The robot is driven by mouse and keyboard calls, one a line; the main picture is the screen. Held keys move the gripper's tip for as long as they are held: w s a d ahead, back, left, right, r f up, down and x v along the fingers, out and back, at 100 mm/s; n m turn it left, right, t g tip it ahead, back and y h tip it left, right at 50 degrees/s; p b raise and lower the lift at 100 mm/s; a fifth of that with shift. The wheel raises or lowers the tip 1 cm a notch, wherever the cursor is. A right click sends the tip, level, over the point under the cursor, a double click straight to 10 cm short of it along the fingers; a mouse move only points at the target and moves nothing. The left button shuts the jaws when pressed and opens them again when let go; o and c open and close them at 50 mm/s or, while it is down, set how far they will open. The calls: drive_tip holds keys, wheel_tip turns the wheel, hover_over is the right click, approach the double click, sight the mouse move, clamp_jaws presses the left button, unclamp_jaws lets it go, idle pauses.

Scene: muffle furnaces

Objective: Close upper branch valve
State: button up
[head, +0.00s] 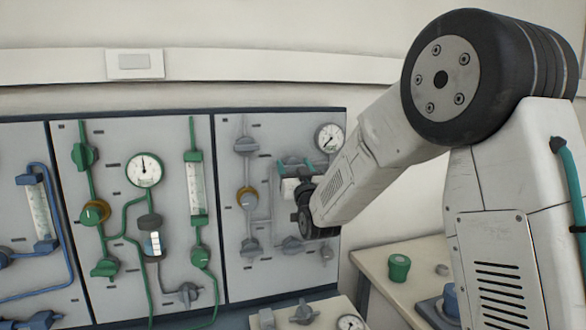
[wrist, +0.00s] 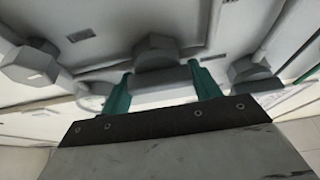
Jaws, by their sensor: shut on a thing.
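The right grey panel carries grey pipes and valves. My gripper (head: 296,163) is at its upper right part, just left of the round gauge (head: 329,138). In the wrist view the two teal fingers of my gripper (wrist: 162,90) stand either side of a grey valve handle (wrist: 164,92), and they are shut on it. A grey hexagonal body (wrist: 155,52) shows just beyond the fingers. In the head view the gripper and arm hide this handle, so its angle cannot be told there.
Other grey valves stand close by: one at the panel's upper left (head: 246,145), one with a gold ring (head: 247,197), and lower ones (head: 292,245). A bench with a green container (head: 399,267) stands at right.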

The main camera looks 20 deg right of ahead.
drive_tip(key=shift+a+n, duration=0.1)
drive_tip(key=shift+n, duration=0.3)
drive_tip(key=n+y, duration=0.3)
drive_tip(key=n, duration=0.2)
drive_tip(key=n+g+y, duration=0.1)
drive_tip(key=n, duration=0.2)
drive_tip(key=n+g+y, duration=0.1)
drive_tip(key=n+y, duration=0.1)
drive_tip(key=n, duration=0.2)
drive_tip(key=shift+f+n, duration=0.1)
drive_tip(key=shift+n, duration=0.2)
drive_tip(key=n+g+y, duration=0.1)
drive_tip(key=n+g, duration=0.1)
drive_tip(key=n, duration=0.2)
drive_tip(key=n+g, duration=0.1)
drive_tip(key=n, duration=0.4)
drive_tip(key=shift+a+f+g, duration=0.1)
drive_tip(key=shift+f+g, duration=0.05)
drive_tip(key=shift+g, duration=0.25)
drive_tip(key=o, duration=1)
